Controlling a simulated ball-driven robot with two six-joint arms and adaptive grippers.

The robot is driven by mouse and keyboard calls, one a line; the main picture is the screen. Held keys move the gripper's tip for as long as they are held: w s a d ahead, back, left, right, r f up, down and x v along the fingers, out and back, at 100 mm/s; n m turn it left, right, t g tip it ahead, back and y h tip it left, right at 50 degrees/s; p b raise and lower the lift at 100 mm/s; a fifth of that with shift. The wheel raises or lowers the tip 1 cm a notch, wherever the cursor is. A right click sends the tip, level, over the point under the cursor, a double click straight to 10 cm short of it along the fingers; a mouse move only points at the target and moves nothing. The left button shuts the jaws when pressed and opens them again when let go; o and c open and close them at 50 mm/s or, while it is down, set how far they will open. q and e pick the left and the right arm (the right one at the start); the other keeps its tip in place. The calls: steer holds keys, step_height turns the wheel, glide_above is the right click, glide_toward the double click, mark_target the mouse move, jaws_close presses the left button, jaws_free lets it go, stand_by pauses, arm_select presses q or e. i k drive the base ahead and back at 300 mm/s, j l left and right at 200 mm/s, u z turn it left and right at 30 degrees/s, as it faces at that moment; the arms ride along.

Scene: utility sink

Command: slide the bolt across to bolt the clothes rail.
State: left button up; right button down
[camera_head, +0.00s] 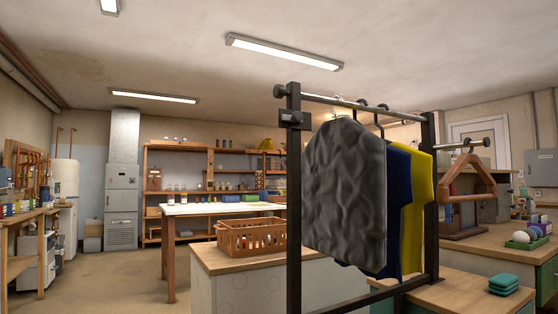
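The clothes rail stands right of centre in the head view, with a dark frame and a grey top bar (365,107) between two uprights. A dark grey garment (345,195), a blue one (398,213) and a yellow one (418,210) hang from it. A small dark block (291,119) sits on the left upright near its top. A short grey bar with dark knobs (462,146) sticks out to the right of the right upright; I cannot tell whether this bar or the block is the bolt. Neither of my grippers shows.
A counter holding a brown basket (250,236) stands behind and left of the rail. A wooden hanger-shaped piece (467,180) shows to the right. Green sponges (503,284) lie on the low right counter. Open floor (115,280) shows at the left.

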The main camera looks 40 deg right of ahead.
mark_target(298, 116)
steer(key=z, duration=1.2)
